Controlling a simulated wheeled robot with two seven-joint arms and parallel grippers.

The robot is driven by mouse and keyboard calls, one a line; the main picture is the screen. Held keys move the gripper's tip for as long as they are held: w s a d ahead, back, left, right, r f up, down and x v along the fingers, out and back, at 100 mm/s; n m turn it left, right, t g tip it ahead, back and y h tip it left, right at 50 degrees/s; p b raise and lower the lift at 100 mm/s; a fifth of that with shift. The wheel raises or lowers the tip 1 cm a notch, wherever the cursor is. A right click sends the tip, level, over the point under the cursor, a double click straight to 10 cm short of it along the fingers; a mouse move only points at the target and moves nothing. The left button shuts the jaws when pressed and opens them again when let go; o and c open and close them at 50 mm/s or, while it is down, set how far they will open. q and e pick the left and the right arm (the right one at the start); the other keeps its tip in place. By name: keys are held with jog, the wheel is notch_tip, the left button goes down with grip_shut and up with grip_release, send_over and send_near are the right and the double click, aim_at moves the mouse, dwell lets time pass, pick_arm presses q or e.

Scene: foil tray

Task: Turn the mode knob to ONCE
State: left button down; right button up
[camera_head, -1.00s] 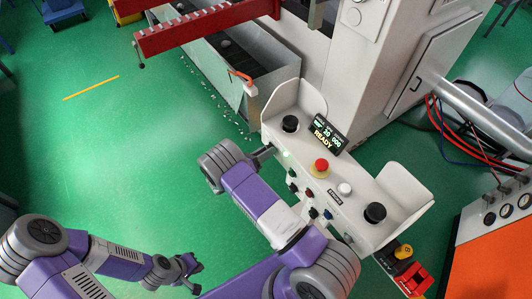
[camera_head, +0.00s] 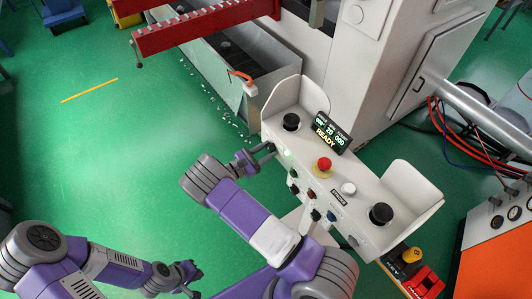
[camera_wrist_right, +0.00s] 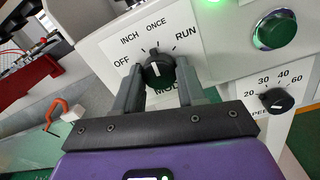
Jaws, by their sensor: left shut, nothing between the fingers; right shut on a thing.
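The black mode knob (camera_wrist_right: 157,70) is on a white plate marked OFF, INCH, ONCE and RUN in the right wrist view. Its white mark points roughly upward in the picture, around INCH and ONCE; I cannot tell exactly which label it meets. My right gripper (camera_wrist_right: 158,88) is shut on the knob, one finger on each side. In the head view the right gripper (camera_head: 268,150) is at the left end of the control panel (camera_head: 345,205), and the knob cannot be made out. My left gripper (camera_head: 193,276) is shut and empty, low over the green floor, away from the panel.
A red mushroom button (camera_head: 324,164), black palm buttons and a display reading READY (camera_head: 326,130) are on the panel top.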

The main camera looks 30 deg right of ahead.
jog(key=shift+m+b, duration=0.35)
jog(key=shift+m, duration=1.05)
jog(key=o, duration=1.1)
jog(key=shift+c, duration=0.2)
jog(key=shift+a, duration=0.1)
jog(key=a, duration=0.7)
jog(key=shift+s+a+f+p, duration=0.2)
jog(key=shift+s+p, duration=0.1)
jog(key=shift+p, duration=0.15)
